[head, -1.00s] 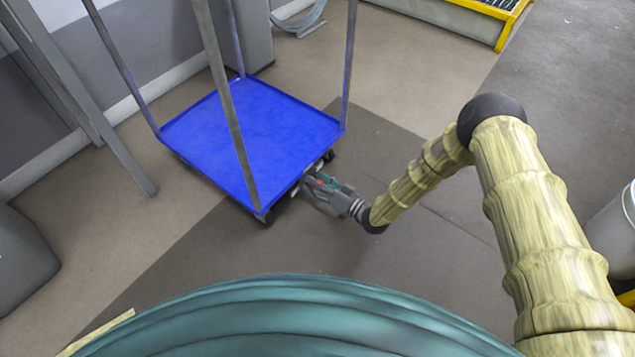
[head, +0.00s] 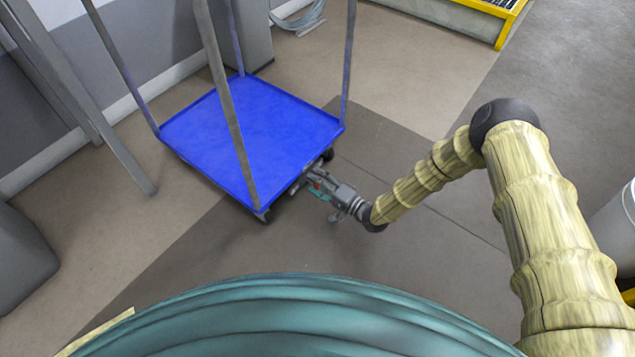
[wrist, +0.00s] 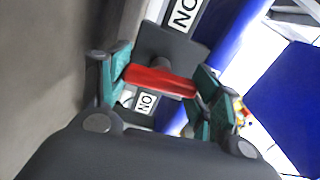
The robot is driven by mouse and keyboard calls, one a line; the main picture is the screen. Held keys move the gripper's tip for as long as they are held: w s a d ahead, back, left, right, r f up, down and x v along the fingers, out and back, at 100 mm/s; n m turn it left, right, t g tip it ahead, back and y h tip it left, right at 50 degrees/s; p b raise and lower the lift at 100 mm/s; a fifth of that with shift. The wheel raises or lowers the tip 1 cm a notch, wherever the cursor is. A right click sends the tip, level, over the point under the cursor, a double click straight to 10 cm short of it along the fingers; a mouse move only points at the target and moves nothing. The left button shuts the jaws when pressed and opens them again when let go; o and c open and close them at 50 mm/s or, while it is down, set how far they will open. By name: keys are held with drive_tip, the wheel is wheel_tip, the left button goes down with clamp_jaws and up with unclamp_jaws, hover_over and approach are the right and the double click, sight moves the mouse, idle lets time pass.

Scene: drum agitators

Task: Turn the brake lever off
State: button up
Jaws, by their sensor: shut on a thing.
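The brake lever is a red bar (wrist: 160,82) in the wrist view, mounted in front of a dark grey plate (wrist: 172,48) at the edge of the blue cart (head: 255,135). My gripper (wrist: 163,76) has its teal fingers on either end of the red bar and is shut on it. In the head view my gripper (head: 318,188) is low at the cart's right side, close to its front corner. The bar is too small there to make out clearly.
White labels (wrist: 186,12) with black letters, reading like NO in the picture, sit by the lever. Upright posts (head: 228,100) rise from the cart's corners. A grey bin (head: 22,255) stands at left.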

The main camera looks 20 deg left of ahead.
drive_tip(key=shift+s+m, duration=0.1)
drive_tip(key=shift+m, duration=0.5)
drive_tip(key=o, duration=1)
drive_tip(key=v, duration=1.2)
